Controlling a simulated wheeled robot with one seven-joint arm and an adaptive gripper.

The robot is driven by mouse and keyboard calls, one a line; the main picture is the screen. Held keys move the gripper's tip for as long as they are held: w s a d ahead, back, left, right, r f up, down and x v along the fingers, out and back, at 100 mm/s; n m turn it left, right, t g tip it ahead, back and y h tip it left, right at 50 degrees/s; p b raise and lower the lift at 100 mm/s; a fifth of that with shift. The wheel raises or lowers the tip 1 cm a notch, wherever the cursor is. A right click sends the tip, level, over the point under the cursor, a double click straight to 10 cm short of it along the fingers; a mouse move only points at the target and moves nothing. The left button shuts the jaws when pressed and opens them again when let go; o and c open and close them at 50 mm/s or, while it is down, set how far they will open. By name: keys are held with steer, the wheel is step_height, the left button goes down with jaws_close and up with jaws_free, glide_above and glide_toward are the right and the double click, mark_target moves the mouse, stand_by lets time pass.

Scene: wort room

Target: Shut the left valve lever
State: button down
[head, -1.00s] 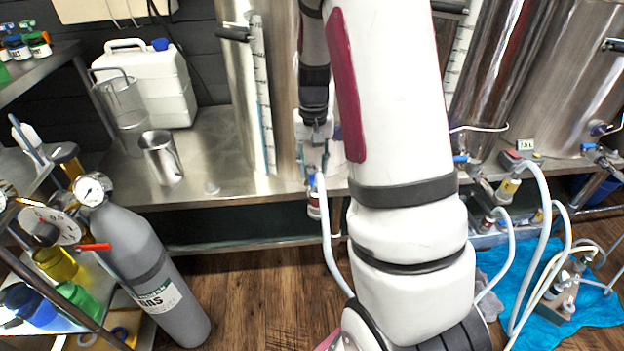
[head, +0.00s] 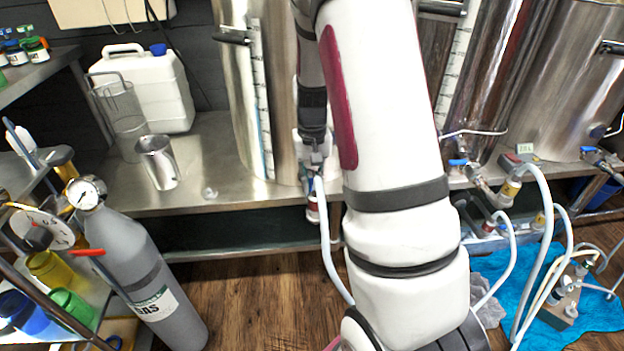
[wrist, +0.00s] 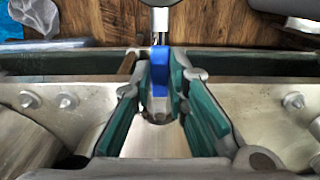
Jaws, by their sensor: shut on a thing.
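The left valve's blue lever (wrist: 160,72) stands between the teal pads of my gripper (wrist: 158,80) in the wrist view. My gripper is shut on it. In the head view my gripper (head: 315,160) is at the front of the left steel kettle (head: 238,95), above a pale hose (head: 326,240) and a red and white fitting (head: 312,208). There my gripper and arm hide most of the left valve, so the lever's exact angle cannot be told.
A steel bench (head: 205,195) holds a white canister (head: 150,95) and a steel cup (head: 158,160). A grey gas cylinder (head: 140,270) stands at left. More kettles with blue-levered valves (head: 458,163) are at right. Hoses and a blue cloth (head: 590,312) lie on the floor.

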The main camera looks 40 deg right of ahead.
steer(key=shift+a, duration=0.1)
steer(key=w+a+m+p, duration=0.1)
steer(key=w+m+p, duration=0.7)
steer(key=m, duration=1)
steer(key=shift+w+a+p, duration=0.3)
steer(key=shift+w, duration=0.45)
steer(key=c, duration=1.6)
jaws_free()
steer(key=shift+o, duration=0.2)
steer(key=shift+r, duration=0.1)
